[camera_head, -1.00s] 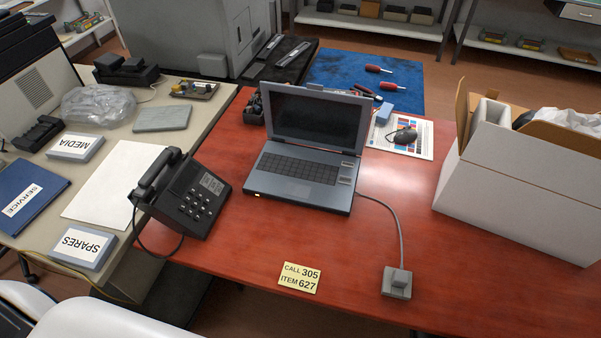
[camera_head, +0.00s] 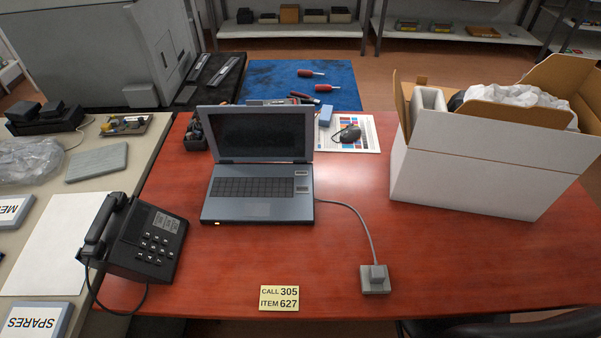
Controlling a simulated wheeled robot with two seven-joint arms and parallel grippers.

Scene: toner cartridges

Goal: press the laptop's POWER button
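The open laptop (camera_head: 258,209) stands on the red table (camera_head: 215,268), its dark screen (camera_head: 262,136) facing me. A small orange light shows at its front left edge. Small marked panels (camera_head: 301,182) sit on its deck right of the keyboard; their lettering is too small to read, so I cannot tell which is POWER. A grey cable runs from the laptop's right side to a grey block (camera_head: 374,280) on the table. Neither of my grippers is in view.
A black telephone (camera_head: 142,243) stands left of the laptop. A large open white box (camera_head: 470,170) stands at the right. A mouse (camera_head: 348,134) lies on a printed sheet behind. A yellow card (camera_head: 279,298) lies in front. The table before the laptop is mostly clear.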

